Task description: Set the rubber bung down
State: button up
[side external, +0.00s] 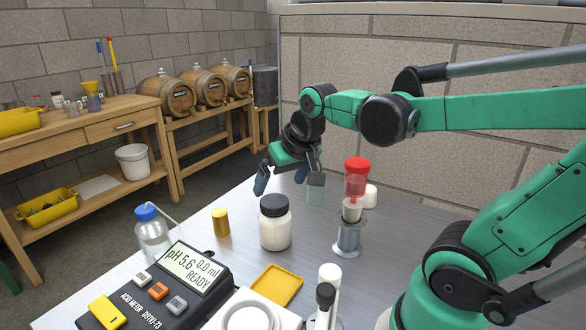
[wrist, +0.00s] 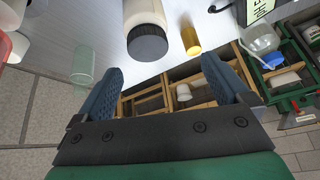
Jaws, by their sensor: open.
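My gripper (side external: 288,184) is open and empty above the far edge of the steel bench. Its two blue finger pads stand wide apart in the wrist view (wrist: 163,72), with nothing between them.
A white jar with a black lid (side external: 275,228) and a brass cylinder (side external: 221,222) stand near my gripper. A greenish clear glass (wrist: 83,66) stands close by. An acid meter (side external: 160,290), a wash bottle (side external: 152,236) and a yellow tray (side external: 276,285) occupy the front.

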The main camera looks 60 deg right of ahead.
jog(key=s+a+f+n+t+y, duration=0.1)
jog(key=s+a+f+n, duration=0.1)
jog(key=a+n, duration=0.2)
jog(key=a, duration=0.3)
jog(key=shift+a+n+t+y, duration=0.3)
jog(key=shift+a+n+t, duration=0.05)
jog(key=shift+n+t, duration=0.05)
jog(key=shift+o, duration=0.4)
